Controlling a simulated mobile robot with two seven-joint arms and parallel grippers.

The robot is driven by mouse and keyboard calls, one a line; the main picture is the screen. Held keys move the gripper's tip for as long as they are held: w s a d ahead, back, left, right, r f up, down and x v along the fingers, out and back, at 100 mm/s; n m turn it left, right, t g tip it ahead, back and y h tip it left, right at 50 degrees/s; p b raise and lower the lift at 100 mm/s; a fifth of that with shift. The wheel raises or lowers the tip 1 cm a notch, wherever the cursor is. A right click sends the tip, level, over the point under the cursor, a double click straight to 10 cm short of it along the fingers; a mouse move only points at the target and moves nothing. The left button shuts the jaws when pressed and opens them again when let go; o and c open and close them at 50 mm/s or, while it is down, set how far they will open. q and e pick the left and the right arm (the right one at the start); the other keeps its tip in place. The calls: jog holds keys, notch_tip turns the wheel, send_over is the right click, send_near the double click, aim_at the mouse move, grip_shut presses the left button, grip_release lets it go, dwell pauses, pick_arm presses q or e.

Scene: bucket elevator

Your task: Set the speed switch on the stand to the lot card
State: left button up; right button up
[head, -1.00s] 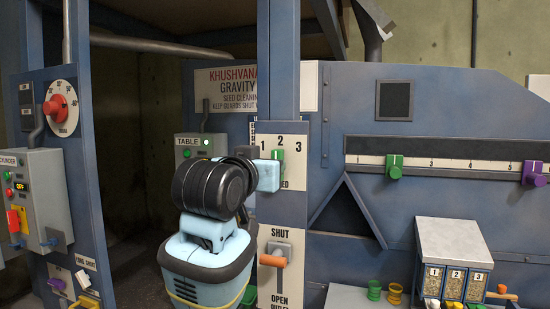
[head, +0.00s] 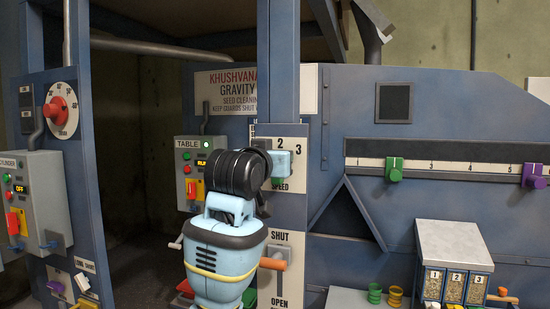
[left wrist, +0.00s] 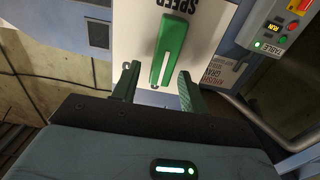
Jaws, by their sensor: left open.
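The speed switch (left wrist: 170,48) is a green lever with a white stripe on a white plate (left wrist: 205,30) marked SPEED, in the left wrist view. My left gripper (left wrist: 157,86) is open, with one finger on each side of the lever's near end; I cannot tell whether they touch it. In the head view the plate (head: 297,178) on the blue stand shows 2 and 3. My left gripper (head: 282,162) and wrist hide the lever and the 1 there, so its setting cannot be told. I cannot identify a lot card. My right gripper is not in view.
Below the plate is a SHUT/OPEN outlet lever (head: 273,264) with an orange handle, close to my arm. The TABLE box (head: 196,150) stands behind to the left. Green (head: 394,170) and purple (head: 533,176) sliders and a sample box (head: 455,245) are at right.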

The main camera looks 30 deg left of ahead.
pick_arm(q)
jog(key=shift+w, duration=0.1)
jog(key=shift+c, duration=0.3)
grip_shut()
jog(key=shift+m, duration=0.4)
jog(key=shift+w+d+f+m, duration=0.1)
jog(key=shift+d+m, duration=0.2)
jog(key=shift+m, duration=1.1)
jog(key=shift+w+d+f+m, duration=0.15)
jog(key=shift+d+m, duration=0.15)
jog(key=shift+m, duration=1.1)
jog(key=shift+s+d+f+m, duration=0.1)
jog(key=shift+d+m, duration=0.2)
jog(key=shift+m, duration=1.1)
jog(key=shift+w, duration=0.1)
jog(key=shift+o, duration=0.3)
grip_release()
